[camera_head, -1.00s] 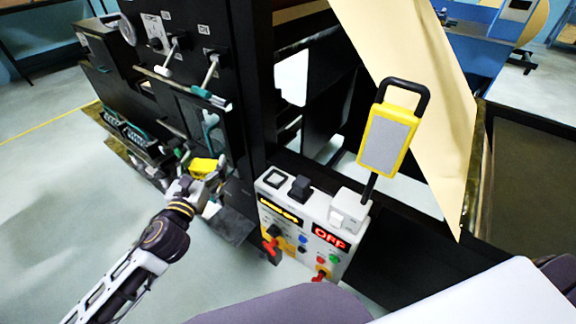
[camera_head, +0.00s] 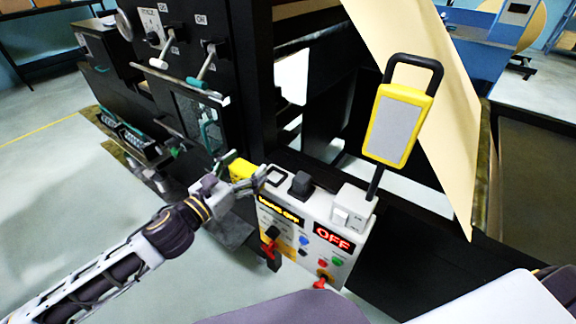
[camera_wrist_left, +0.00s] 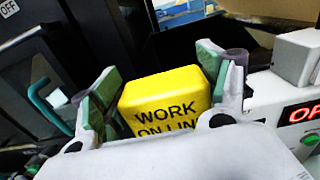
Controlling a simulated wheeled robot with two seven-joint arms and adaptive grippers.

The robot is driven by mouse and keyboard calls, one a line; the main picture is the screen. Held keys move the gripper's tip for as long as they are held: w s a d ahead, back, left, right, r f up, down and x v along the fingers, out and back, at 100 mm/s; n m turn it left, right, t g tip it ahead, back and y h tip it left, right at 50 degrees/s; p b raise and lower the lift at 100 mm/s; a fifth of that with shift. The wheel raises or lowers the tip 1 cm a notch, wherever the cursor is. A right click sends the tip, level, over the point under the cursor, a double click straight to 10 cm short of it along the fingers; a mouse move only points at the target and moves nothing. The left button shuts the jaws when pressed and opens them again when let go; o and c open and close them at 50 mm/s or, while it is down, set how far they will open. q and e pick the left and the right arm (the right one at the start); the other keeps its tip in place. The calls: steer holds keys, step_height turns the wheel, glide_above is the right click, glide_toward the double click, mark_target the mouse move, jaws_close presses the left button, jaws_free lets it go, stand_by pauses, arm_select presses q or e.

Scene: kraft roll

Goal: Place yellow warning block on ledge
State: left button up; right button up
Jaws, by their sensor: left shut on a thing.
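The yellow warning block (camera_head: 240,171) is in my left gripper (camera_head: 238,177), held in the air just left of the white control box (camera_head: 345,246). In the left wrist view the yellow block (camera_wrist_left: 165,92) shows black lettering, "WORK ON LIN…", between the two green-padded fingers; the palm hides its lower part. I cannot tell for sure which surface is the task's ledge. My right gripper is not in view.
A yellow-framed grey panel (camera_head: 394,127) with a black handle stands above the box's right end. Levers (camera_head: 206,65) stick out of the black machine at left. A dark plate (camera_head: 230,230) lies below the gripper. A kraft sheet (camera_head: 425,95) hangs behind.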

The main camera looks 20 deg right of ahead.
arm_select(q)
steer(key=shift+s+f, duration=0.15)
steer(key=shift+f, duration=0.1)
steer(key=shift+d+r, duration=0.1)
